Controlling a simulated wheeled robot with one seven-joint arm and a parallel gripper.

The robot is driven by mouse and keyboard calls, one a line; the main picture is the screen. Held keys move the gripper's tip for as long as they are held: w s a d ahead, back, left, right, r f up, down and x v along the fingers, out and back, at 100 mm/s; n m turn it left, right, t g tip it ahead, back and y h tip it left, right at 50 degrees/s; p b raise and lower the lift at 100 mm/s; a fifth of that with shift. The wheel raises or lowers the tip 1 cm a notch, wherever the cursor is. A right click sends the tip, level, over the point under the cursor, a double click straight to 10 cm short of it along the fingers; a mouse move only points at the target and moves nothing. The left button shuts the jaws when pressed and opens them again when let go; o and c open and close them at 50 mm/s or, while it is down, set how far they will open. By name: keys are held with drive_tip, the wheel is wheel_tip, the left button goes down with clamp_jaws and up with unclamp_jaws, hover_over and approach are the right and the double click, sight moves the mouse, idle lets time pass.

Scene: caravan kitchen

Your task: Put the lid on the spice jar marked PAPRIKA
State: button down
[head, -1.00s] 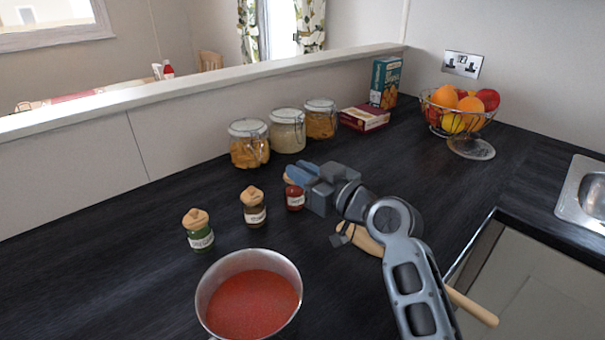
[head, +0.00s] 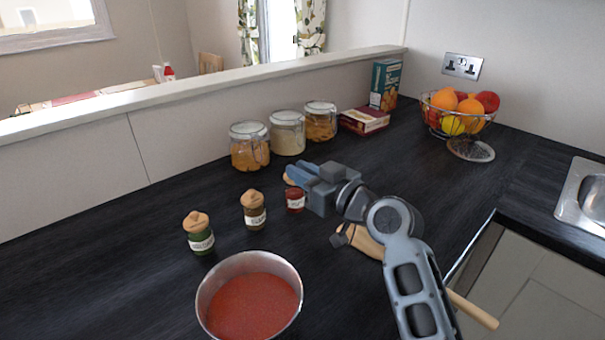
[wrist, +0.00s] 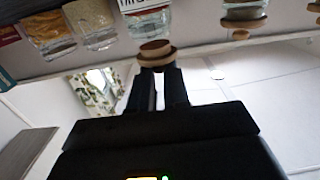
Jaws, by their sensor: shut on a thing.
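The red-filled spice jar (head: 295,203) stands upright on the dark worktop, at the right end of a row of small jars. Its white label is too small to read in the head view, and only part of it shows, upside down, in the wrist view (wrist: 148,3). My gripper (head: 302,177) is shut on a round wooden lid (wrist: 155,50), held at the mouth of this jar. The lid's edge (head: 289,181) shows beside the fingers in the head view. I cannot tell whether it is fully seated.
A brown spice jar (head: 254,215) and a green one (head: 200,240), both with wooden lids, stand to the left. A pan of red sauce (head: 204,304) is in front. Large glass jars (head: 288,138) stand behind. A wooden board (head: 366,245) lies under my arm.

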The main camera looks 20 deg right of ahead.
drive_tip(key=shift+r, duration=0.4)
drive_tip(key=shift+f+b, duration=0.85)
idle(1.1)
drive_tip(key=shift+r, duration=0.2)
drive_tip(key=shift+r+p, duration=0.35)
drive_tip(key=shift+p, duration=0.05)
drive_tip(key=shift+r, duration=0.3)
idle(0.9)
drive_tip(key=shift+f+b, duration=0.85)
drive_tip(key=shift+f, duration=0.05)
drive_tip(key=c, duration=1.4)
unclamp_jaws()
